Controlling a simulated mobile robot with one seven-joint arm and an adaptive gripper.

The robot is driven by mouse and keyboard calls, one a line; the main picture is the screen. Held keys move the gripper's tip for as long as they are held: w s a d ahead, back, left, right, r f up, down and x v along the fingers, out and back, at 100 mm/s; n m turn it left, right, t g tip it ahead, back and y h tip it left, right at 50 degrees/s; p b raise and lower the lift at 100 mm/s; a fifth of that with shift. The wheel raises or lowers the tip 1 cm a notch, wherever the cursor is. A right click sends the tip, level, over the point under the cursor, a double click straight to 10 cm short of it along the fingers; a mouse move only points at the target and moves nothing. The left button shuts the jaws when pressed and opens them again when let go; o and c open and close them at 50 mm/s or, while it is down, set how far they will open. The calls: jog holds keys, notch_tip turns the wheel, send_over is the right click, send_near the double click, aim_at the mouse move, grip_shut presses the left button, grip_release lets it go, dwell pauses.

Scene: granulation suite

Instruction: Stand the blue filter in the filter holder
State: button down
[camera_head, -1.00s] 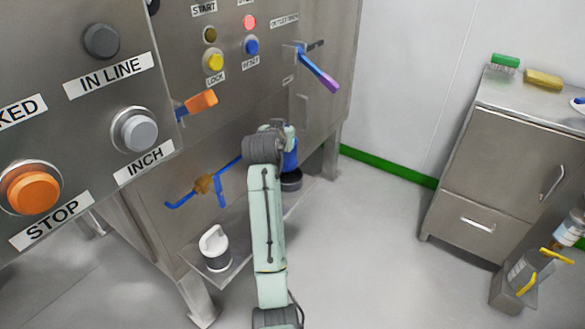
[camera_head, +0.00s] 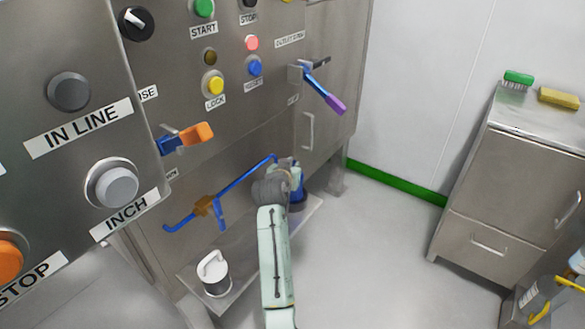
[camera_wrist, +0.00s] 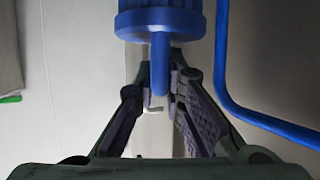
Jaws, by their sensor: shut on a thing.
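The blue filter (camera_wrist: 160,18) is at the top of the wrist view, a ribbed blue cylinder with a narrow blue stem. My gripper (camera_wrist: 160,85) has its fingers on either side of the stem and is shut on it. In the head view the filter (camera_head: 298,196) shows only in part behind my arm, low beside the machine, over the far end of the shelf. A dark edge at its bottom appears to be the filter holder (camera_head: 297,208), mostly hidden. I cannot tell whether the filter touches or sits in it.
A metal shelf (camera_head: 237,284) runs along the machine's foot, with a white handled canister (camera_head: 213,272) at its near end. A blue pipe (camera_head: 240,180) with a brass valve is close to my arm. A steel cabinet (camera_head: 510,185) stands right; the floor between is clear.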

jog(key=shift+f, duration=0.35)
jog(key=shift+f+b, duration=0.35)
jog(key=shift+f, duration=0.2)
jog(key=c, duration=1.7)
grip_release()
jog(key=shift+r, duration=0.1)
